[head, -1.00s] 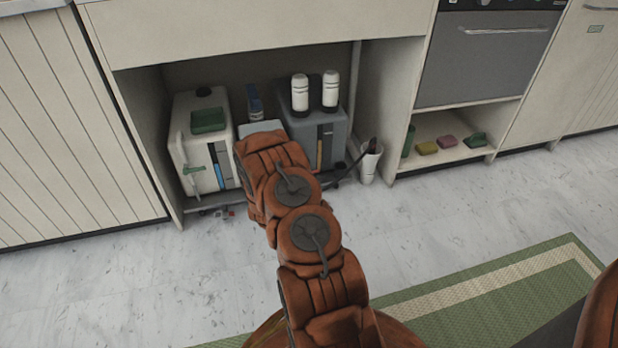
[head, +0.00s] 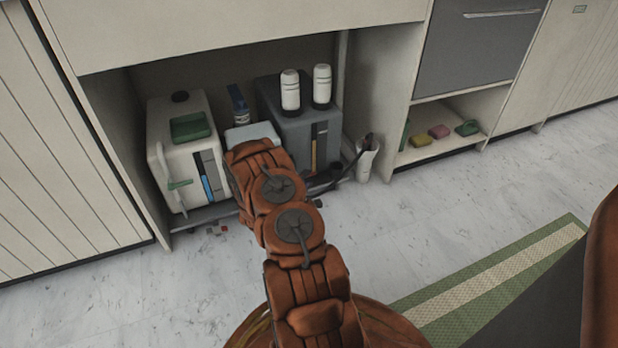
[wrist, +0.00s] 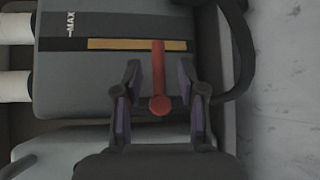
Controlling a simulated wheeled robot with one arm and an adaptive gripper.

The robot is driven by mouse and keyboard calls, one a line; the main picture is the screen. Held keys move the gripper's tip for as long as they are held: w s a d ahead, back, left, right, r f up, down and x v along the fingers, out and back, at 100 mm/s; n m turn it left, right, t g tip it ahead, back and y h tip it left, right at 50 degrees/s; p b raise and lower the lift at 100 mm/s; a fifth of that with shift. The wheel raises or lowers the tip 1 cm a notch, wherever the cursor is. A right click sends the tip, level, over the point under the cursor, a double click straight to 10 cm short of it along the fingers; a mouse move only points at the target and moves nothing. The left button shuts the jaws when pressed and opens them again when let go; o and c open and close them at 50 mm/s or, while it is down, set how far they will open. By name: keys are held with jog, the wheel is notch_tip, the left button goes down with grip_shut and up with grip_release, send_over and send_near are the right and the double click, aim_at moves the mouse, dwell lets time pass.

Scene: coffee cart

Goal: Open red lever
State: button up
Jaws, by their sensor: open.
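The red lever (wrist: 158,80) shows in the wrist view as a short bar with a round knob at its lower end. It crosses the orange strip (wrist: 105,44) on the grey machine (wrist: 75,80). My gripper (wrist: 157,92) is open, with one finger on each side of the lever and visible gaps between. Whether the fingers are level with the knob in depth I cannot tell. In the head view the grey machine (head: 290,130) stands in the cabinet bay, and my arm hides the gripper and the lever.
A white machine (head: 185,160) with a green tray stands at the left of the bay. Two white bottles (head: 290,90) stand on the grey machine. A black hose (wrist: 240,60) loops close to the right finger and runs to a white bin (head: 367,162). The floor in front is mostly clear.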

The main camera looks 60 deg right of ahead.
jog(key=shift+b+x, duration=0.65)
jog(key=shift+x, duration=1.2)
jog(key=shift+c, duration=0.3)
grip_shut()
